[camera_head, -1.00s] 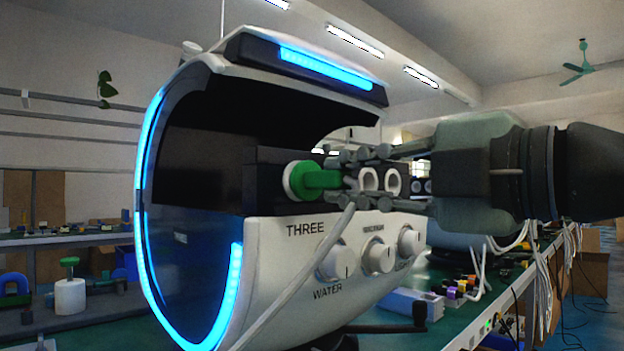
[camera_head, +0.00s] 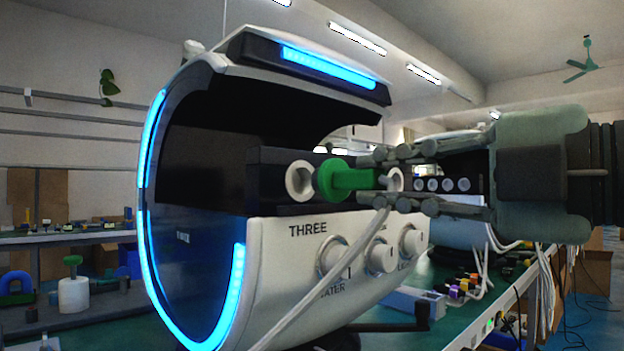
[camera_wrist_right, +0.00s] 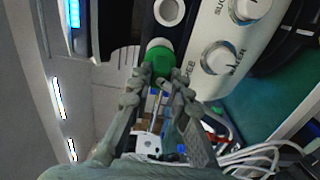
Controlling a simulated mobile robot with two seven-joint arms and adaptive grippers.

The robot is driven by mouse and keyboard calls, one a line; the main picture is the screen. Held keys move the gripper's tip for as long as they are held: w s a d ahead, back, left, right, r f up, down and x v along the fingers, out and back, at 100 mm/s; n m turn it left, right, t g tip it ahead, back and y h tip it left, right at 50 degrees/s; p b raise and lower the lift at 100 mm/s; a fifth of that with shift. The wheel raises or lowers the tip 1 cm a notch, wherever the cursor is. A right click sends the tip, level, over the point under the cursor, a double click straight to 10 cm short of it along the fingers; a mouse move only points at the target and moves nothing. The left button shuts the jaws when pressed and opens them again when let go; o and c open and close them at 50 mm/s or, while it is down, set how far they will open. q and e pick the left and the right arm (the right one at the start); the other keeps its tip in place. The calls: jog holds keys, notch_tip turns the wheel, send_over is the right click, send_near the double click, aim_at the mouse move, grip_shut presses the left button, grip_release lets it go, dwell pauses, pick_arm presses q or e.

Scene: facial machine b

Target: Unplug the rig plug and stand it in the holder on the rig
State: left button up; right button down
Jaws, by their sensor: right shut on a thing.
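The green rig plug (camera_head: 345,180) has a wide round flange and a narrower body, and a white cable hangs from it. My right gripper (camera_head: 378,178) is shut on the plug's back end, coming in from the right. The plug is clear of the leftmost white ring socket (camera_head: 300,180) on the rig's dark panel, which now shows open. In the right wrist view the green plug (camera_wrist_right: 160,54) sits between the fingertips, with a white ring (camera_wrist_right: 169,11) beyond it. I cannot make out the holder for certain. My left gripper is not in view.
The white rig (camera_head: 270,250) with knobs (camera_head: 381,257) lies just below the plug. Another white ring (camera_head: 395,178) is partly behind my fingers. The green bench (camera_head: 400,338) carries a light box (camera_head: 415,303) and small coloured parts. Free air lies above the panel.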

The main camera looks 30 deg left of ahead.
jog(key=shift+v, duration=1)
dwell(0.8)
